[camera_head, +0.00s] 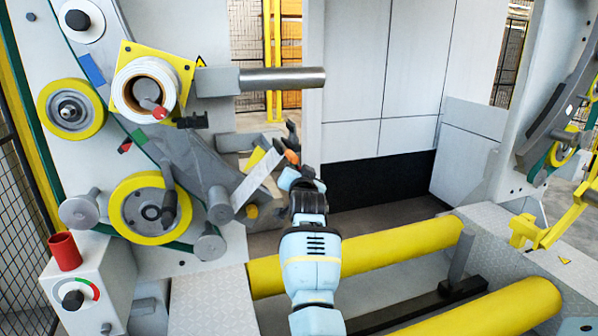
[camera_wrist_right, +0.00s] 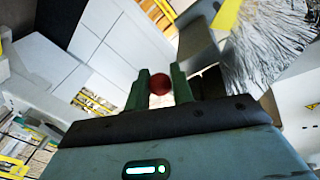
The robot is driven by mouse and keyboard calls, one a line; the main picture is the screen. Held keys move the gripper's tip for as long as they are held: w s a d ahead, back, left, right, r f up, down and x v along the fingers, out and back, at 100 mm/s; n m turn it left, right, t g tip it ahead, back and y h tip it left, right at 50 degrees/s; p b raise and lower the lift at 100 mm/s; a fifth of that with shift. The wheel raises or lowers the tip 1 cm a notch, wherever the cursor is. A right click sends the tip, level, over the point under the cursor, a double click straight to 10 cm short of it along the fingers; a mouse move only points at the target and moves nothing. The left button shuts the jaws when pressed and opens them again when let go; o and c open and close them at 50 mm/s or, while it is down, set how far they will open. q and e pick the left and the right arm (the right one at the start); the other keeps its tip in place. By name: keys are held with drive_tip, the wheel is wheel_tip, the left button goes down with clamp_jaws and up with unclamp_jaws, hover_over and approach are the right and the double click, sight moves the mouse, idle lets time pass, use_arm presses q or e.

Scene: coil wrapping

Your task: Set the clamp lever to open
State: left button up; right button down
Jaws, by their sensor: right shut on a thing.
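My right gripper (camera_head: 291,153) reaches up from the bottom middle to the end of a grey metal bar beside the machine. It is shut on a small red-orange knob (camera_head: 292,158), taken to be the clamp lever's end. In the right wrist view the round red knob (camera_wrist_right: 160,84) sits between the two dark green fingers of my right gripper (camera_wrist_right: 160,92). The lever's shaft is mostly hidden, and I cannot tell its set position. My left gripper is not in view.
On the machine's left panel are a white roll (camera_head: 146,86) with a red-tipped handle, yellow-rimmed wheels (camera_head: 150,208) and a grey shaft (camera_head: 283,78). A control box (camera_head: 85,283) stands lower left. Yellow rollers (camera_head: 400,245) lie at the lower right.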

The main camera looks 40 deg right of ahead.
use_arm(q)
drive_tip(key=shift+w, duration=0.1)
use_arm(e)
drive_tip(key=shift+r, duration=0.2)
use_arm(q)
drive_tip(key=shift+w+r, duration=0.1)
use_arm(e)
drive_tip(key=c, duration=1.3)
unclamp_jaws()
drive_tip(key=shift+f, duration=0.1)
drive_tip(key=shift+o, duration=0.2)
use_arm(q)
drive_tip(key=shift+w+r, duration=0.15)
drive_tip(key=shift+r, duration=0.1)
use_arm(e)
drive_tip(key=v, duration=0.7)
drive_tip(key=shift+s+a, duration=0.25)
drive_tip(key=shift+s, duration=0.05)
